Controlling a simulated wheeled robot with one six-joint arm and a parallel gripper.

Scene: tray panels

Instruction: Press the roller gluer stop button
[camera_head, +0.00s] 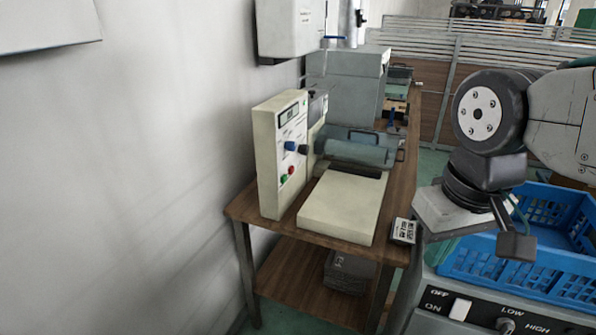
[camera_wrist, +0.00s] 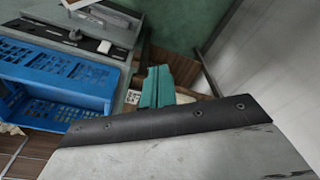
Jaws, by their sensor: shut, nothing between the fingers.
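The roller gluer stands on a wooden table left of centre in the head view, with an upright cream control panel (camera_head: 268,160) and a low cream base (camera_head: 342,207). A grey-green roller (camera_head: 358,152) lies behind the base. The panel's right-facing side has a small display, a blue knob (camera_head: 291,146), a black knob (camera_head: 304,150), a red button (camera_head: 291,170) and a green button (camera_head: 284,179). Their lettering is too small to read. My gripper (camera_head: 516,244) is shut and empty, well to the right of the panel and apart from it, above the blue crate. The wrist view does not show the buttons.
A blue crate (camera_head: 484,252) rests on a grey machine with an ON/OFF switch (camera_head: 460,308) at the lower right; the crate also shows in the wrist view (camera_wrist: 55,97). A small labelled box (camera_head: 403,231) sits at the table's (camera_head: 388,243) right edge. A white wall stands left.

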